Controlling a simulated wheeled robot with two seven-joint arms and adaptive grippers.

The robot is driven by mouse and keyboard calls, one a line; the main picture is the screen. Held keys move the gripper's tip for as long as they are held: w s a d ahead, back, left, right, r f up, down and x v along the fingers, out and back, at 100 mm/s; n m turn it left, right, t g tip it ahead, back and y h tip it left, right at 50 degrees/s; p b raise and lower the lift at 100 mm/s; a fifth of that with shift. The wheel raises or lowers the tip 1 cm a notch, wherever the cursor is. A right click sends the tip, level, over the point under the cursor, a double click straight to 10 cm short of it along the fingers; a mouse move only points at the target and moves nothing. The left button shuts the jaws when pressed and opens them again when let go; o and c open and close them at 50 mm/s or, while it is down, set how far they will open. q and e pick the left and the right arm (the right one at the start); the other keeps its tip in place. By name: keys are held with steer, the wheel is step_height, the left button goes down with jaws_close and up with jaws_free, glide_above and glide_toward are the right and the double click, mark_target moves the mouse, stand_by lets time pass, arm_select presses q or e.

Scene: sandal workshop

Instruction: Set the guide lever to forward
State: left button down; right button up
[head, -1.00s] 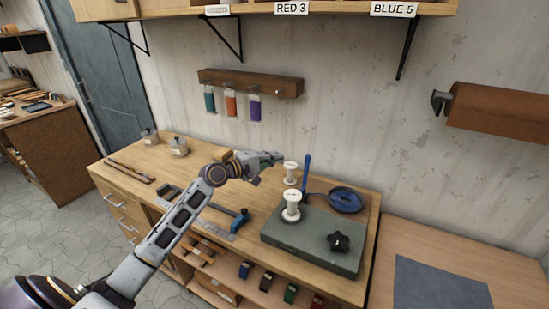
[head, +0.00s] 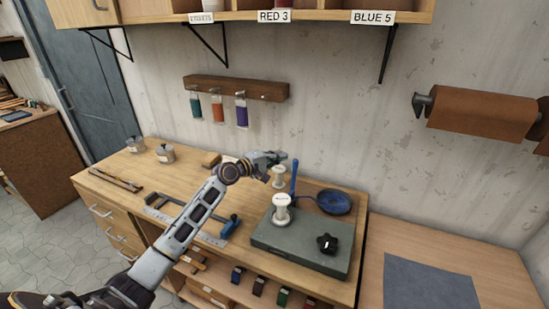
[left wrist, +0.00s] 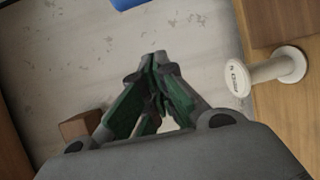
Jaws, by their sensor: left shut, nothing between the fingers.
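A grey-green box (head: 288,246) sits on the wooden bench. A blue upright lever (head: 294,180) stands at its back edge, close to the white spools; it looks near vertical. My left gripper (head: 282,156) is shut and empty, just left of the lever's top and above the rear spool (head: 278,178). I cannot tell whether it touches the lever. In the left wrist view, the closed green-lined fingers (left wrist: 156,62) point up the picture. A blue piece (left wrist: 128,4) shows at the top edge, perhaps the lever. My right gripper is not in view.
A second white spool (head: 281,209) and a black knob (head: 327,243) are on the box. A blue round dish (head: 334,202) lies behind it. A spool (left wrist: 265,72) is right of the fingers in the wrist view. A blue-ended clamp (head: 231,225) lies on the bench.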

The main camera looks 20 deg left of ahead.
arm_select(q)
steer(key=shift+s+d+r+p, duration=0.1)
steer(key=shift+s+d+p, duration=0.45)
steer(key=shift+d, duration=0.25)
steer(key=shift+s+d+r+p, duration=0.1)
steer(key=shift+s+d+p, duration=0.3)
steer(key=shift+s+d, duration=0.3)
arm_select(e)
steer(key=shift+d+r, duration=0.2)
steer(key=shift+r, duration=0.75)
arm_select(q)
steer(key=shift+w+f, duration=0.1)
steer(key=shift+f, duration=0.05)
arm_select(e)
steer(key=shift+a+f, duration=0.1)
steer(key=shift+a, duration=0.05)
arm_select(q)
steer(key=s+t+b, duration=0.1)
steer(key=s+b, duration=0.1)
steer(key=b, duration=0.2)
steer(key=shift+s+m+h+b, duration=0.15)
steer(key=shift+m+h+b, duration=0.15)
steer(key=shift+m+h, duration=0.1)
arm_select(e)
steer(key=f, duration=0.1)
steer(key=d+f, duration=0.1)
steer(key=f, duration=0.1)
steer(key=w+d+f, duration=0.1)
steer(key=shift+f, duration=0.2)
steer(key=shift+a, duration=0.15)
